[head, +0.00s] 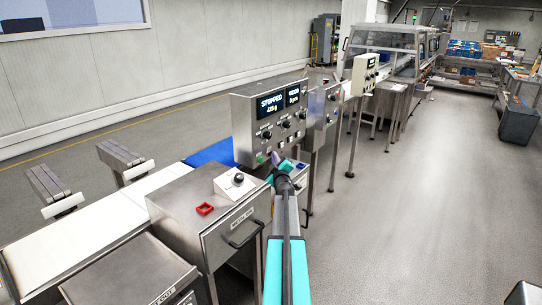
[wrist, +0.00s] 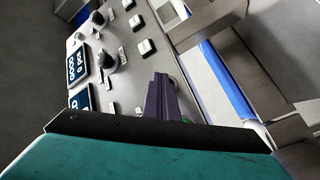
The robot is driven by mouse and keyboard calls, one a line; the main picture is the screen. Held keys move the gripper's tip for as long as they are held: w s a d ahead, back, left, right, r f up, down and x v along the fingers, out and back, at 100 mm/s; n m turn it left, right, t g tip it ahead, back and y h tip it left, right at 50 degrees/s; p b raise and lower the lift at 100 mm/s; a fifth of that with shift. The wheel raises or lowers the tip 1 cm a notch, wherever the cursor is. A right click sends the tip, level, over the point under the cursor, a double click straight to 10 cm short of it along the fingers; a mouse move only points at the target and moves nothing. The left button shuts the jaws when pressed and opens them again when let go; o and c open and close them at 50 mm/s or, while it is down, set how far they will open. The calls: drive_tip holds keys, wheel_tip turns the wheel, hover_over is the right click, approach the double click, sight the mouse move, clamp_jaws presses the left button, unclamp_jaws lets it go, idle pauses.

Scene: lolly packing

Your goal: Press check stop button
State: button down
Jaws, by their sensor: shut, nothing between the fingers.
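The steel control panel (head: 243,125) stands beside the conveyor with a lit display (head: 271,104) reading STOPPED. Below it are several knobs and small buttons. A green button (head: 261,158) shows at its lower left edge. My gripper (head: 274,158) is shut and empty, its purple fingers at the panel's lower edge, right of the green button. In the wrist view the shut fingers (wrist: 160,90) lie over the panel face (wrist: 125,75), with a bit of green beside them. Whether they touch a button cannot be told. No label reading check stop is legible; my fingers and arm hide part of the lower panel.
The white conveyor belt (head: 110,220) runs at left. Another control box (head: 363,75) stands farther back.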

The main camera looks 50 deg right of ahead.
drive_tip(key=shift+s+p, duration=0.4)
drive_tip(key=shift+s, duration=0.4)
drive_tip(key=shift+s+p, duration=1.3)
drive_tip(key=shift+s, duration=1.2)
